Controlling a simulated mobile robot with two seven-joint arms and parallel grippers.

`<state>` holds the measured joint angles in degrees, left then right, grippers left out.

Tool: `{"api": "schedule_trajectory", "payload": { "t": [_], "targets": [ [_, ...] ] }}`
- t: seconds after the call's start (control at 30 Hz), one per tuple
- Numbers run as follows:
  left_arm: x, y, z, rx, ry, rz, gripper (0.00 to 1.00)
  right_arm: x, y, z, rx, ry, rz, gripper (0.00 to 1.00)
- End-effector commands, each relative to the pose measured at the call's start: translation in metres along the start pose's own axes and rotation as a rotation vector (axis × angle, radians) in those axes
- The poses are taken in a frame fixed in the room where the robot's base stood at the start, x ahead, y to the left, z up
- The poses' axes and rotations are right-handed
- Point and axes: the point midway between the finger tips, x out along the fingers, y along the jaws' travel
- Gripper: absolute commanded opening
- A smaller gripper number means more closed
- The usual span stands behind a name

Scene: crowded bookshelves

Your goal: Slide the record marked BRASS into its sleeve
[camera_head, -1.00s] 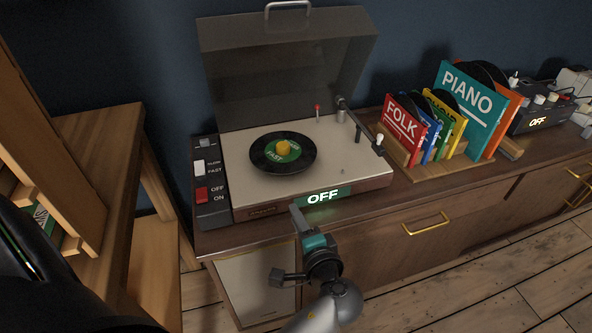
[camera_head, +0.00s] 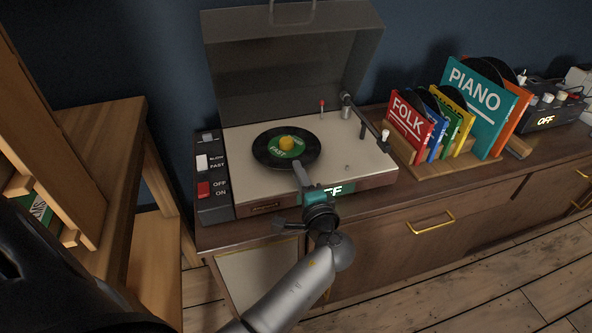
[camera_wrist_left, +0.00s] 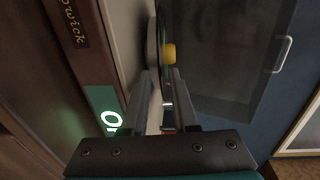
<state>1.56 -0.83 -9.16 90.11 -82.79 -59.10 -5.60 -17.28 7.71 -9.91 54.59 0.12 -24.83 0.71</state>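A black record with a green label (camera_head: 270,149) lies flat on the turntable (camera_head: 240,190), a yellow knob (camera_head: 286,143) at its centre. In the left wrist view the yellow knob (camera_wrist_left: 169,53) shows just beyond the fingers. My left gripper (camera_head: 298,165) is at the record's near edge, its fingers (camera_wrist_left: 161,75) apart with nothing clearly between them. I cannot tell whether it touches the record. Sleeves stand in a wooden rack: red FOLK (camera_head: 410,125), blue, green, yellow and teal PIANO (camera_head: 474,105). No sleeve visibly reads BRASS. My right gripper is out of view.
The turntable's lid (camera_head: 290,65) stands open behind. The tonearm (camera_head: 362,116) is at the right of the deck. A switch panel (camera_head: 211,175) is at the left, and the display (camera_head: 340,190) glows. A wooden shelf (camera_head: 110,150) stands left.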

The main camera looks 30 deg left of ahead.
Motion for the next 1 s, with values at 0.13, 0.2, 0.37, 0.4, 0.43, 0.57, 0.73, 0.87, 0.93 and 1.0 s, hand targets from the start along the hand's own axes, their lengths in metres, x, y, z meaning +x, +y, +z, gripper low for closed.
{"api": "schedule_trajectory", "payload": {
  "t": [0.13,0.2,0.37,0.4,0.43,0.57,0.73,0.87,0.93,1.0],
  "targets": [
    [0.0110,0.0002,-0.0003,0.000,0.001,-0.001,0.28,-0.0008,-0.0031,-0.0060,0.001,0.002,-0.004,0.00],
    [0.0134,0.0003,-0.0001,0.000,0.000,0.000,0.28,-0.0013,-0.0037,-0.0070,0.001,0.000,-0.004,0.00],
    [0.0149,-0.0001,0.0000,0.000,0.000,0.000,0.28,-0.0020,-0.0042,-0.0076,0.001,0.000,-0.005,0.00],
    [0.0149,-0.0001,0.0000,0.000,0.000,0.000,0.28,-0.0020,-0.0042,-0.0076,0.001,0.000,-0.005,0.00],
    [0.0148,-0.0002,0.0000,0.000,0.000,0.000,0.28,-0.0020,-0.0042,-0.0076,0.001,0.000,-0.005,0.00],
    [0.0147,-0.0002,0.0000,0.000,0.000,0.000,0.25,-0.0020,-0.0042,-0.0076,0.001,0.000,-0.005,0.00],
    [0.0145,-0.0002,-0.0001,-0.001,0.000,0.000,0.15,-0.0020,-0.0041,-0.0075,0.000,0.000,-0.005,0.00],
    [0.0144,-0.0002,-0.0001,-0.001,0.000,0.000,0.08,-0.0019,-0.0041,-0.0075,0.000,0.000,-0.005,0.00],
    [0.0144,-0.0001,-0.0001,-0.001,0.000,0.000,0.04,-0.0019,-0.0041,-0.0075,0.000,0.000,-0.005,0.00],
    [0.0143,0.0000,-0.0001,-0.001,0.000,0.000,0.00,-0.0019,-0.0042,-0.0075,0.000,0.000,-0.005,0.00]
  ]
}}
